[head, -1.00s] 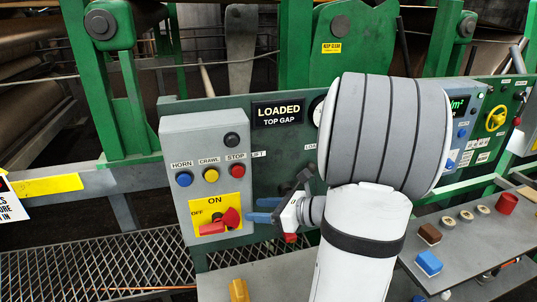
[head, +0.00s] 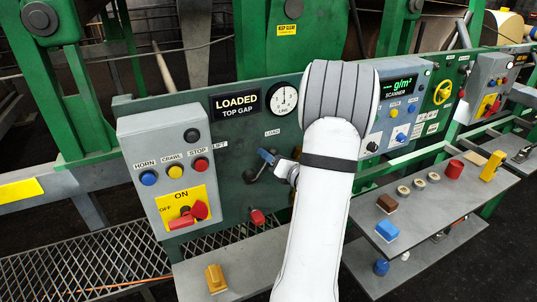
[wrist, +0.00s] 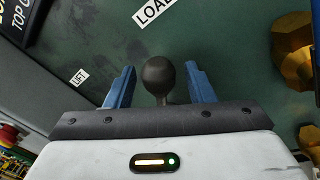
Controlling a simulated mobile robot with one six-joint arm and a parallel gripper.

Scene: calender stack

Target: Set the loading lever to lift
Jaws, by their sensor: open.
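The loading lever is a dark arm with a round black knob (wrist: 158,76) on a green panel. In the head view the lever (head: 251,180) sits below the LOAD label (head: 272,132), right of the LIFT label (head: 220,148), and my gripper partly hides it. My gripper (head: 268,157) is open at the lever's knob end. In the wrist view the knob is between its two blue fingers (wrist: 160,84), with a visible gap on each side. The sign (head: 236,104) reads LOADED, TOP GAP.
A grey button box (head: 160,138) with a red switch stands left of the lever. A red part (head: 257,217) is low on the panel. A dial (head: 284,99) is above, and a scanner box (head: 396,120) is to the right. A grey shelf (head: 440,200) holds several small items.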

